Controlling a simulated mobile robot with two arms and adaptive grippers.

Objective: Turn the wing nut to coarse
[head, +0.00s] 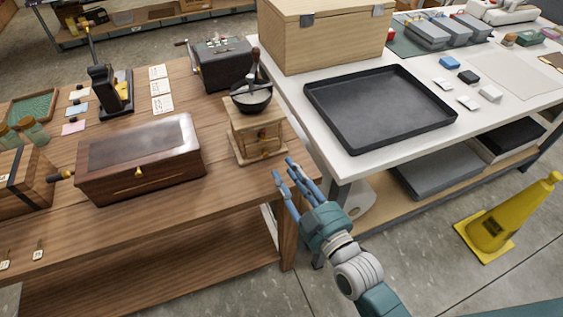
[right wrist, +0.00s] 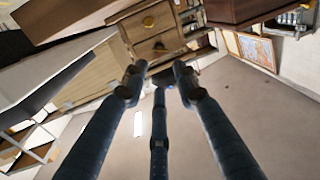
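A wooden coffee grinder (head: 256,138) stands upright near the right end of the brown wooden table. It has a dark bowl (head: 251,100) on top, a crank handle (head: 256,62) and a small front drawer with a knob. I cannot make out the wing nut at this size. My right gripper (head: 290,172) is open and empty, its fingers spread, just in front and to the right of the grinder, apart from it. In the right wrist view the grinder (right wrist: 172,30) shows at the top, beyond the open fingers. My left gripper is not in view.
A lidded wooden box (head: 140,165) sits left of the grinder, and a dark metal box (head: 222,66) behind it. The white table (head: 360,165) to the right holds a black tray (head: 385,142) and a large wooden case (head: 322,40).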

